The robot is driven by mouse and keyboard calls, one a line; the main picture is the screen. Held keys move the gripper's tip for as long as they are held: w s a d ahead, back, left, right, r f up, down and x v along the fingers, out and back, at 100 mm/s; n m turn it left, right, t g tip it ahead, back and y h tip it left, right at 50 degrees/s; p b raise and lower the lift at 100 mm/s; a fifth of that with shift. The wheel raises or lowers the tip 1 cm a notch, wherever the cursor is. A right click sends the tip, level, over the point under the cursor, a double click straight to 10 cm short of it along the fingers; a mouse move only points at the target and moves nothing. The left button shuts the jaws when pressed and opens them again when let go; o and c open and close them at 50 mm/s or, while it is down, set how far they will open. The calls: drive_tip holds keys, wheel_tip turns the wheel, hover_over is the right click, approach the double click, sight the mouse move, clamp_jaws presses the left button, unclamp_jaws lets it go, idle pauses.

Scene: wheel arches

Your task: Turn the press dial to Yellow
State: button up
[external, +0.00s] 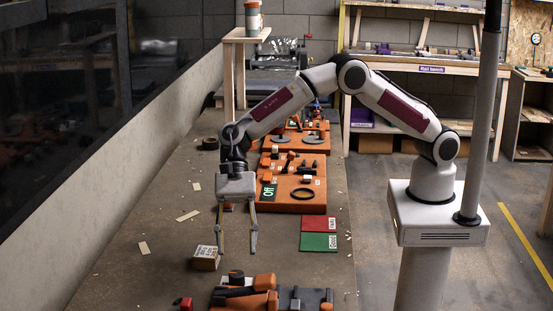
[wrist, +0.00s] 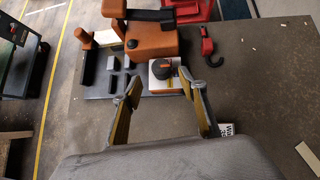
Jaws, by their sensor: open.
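The press (external: 262,300) is an orange and dark grey machine at the bottom edge of the external view, partly cut off. In the wrist view its orange body (wrist: 152,42) stands on a dark base. A dark round dial (wrist: 164,69) with an orange mark sits on a white plate beside that body; its colour labels are too small to read. A dark knob, likely this dial, shows in the external view (external: 236,275). My gripper (external: 238,252) points down, open and empty, above the table near the press. In the wrist view the dial appears between and beyond the fingertips (wrist: 168,84), apart from them.
A small labelled box (external: 206,258) stands left of my gripper. A red hook-like part (wrist: 207,46) lies beside the press. Red (external: 320,224) and green (external: 319,242) pads lie to the right. Orange boards with parts fill the table behind; wood strips lie scattered left.

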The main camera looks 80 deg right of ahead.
sight(237, 272)
idle(0.4)
drive_tip(key=shift+x, duration=3.9)
drive_tip(key=c, duration=1.1)
